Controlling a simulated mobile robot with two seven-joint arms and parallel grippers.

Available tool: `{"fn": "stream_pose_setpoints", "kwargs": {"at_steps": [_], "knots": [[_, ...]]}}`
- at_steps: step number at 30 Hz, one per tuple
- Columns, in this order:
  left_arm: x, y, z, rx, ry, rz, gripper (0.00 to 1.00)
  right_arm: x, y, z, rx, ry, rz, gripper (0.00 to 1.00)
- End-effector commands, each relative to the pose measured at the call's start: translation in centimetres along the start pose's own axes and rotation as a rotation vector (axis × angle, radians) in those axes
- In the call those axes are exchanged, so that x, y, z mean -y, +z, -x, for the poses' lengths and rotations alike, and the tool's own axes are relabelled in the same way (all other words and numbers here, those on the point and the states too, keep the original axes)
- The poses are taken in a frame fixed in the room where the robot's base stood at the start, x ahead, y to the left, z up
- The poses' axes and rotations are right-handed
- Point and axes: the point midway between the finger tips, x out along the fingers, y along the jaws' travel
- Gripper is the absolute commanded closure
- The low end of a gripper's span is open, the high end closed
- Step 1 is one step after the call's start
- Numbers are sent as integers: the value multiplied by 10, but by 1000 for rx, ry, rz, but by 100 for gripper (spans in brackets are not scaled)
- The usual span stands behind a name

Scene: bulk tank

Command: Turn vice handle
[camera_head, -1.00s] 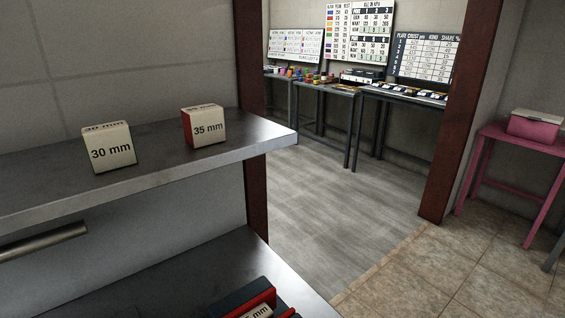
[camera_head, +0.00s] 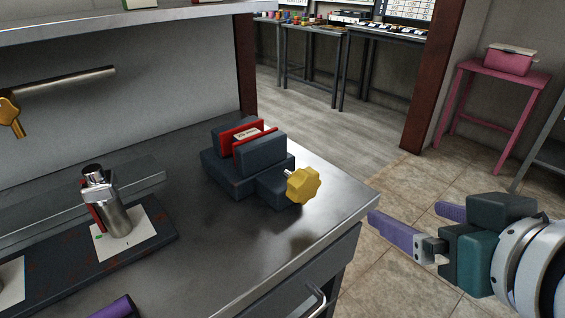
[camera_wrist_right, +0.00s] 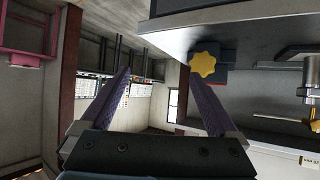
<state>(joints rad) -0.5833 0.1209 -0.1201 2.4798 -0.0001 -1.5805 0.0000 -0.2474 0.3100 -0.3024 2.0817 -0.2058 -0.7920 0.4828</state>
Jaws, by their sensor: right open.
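The vice (camera_head: 244,165) sits on the metal workbench, a dark blue-grey body with red jaw faces and a pale labelled block (camera_head: 249,134) between them. Its yellow lobed handle (camera_head: 303,185) faces the bench's right end. The handle also shows in the right wrist view (camera_wrist_right: 202,65), above and right of the space between the fingers. My right gripper (camera_head: 412,222) is open and empty, with purple fingers, off the bench's right edge and apart from the handle. It also shows in the right wrist view (camera_wrist_right: 163,105).
A metal cylinder (camera_head: 117,213) stands on a white card in a dark tray (camera_head: 160,240) left of the vice. A shelf (camera_head: 60,32) overhangs the back. A pink table (camera_head: 495,75) stands beyond open floor.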

Motion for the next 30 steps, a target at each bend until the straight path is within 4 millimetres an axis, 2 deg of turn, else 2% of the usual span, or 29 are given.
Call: {"fn": "stream_pose_setpoints", "kwargs": {"at_steps": [1,4,7,10,15,20,30], "knots": [[-1,9,-29,-1,0,0,50,3,8,-26,-81,-26,7,5],[-2,19,-62,-2,0,0,50,16,0,-60,-255,-123,14,5],[-3,29,-94,-3,0,0,50,32,-2,-84,-398,-265,34,5],[-4,35,-115,-3,-1,0,50,45,1,-96,-476,-405,55,5],[-4,38,-127,-4,-1,0,50,56,6,-100,-511,-545,76,5],[-4,39,-128,-5,-1,0,50,65,-1,-107,-515,-568,75,5],[-5,43,-142,-6,-1,1,50,98,-28,-152,-517,-566,75,5]]}}
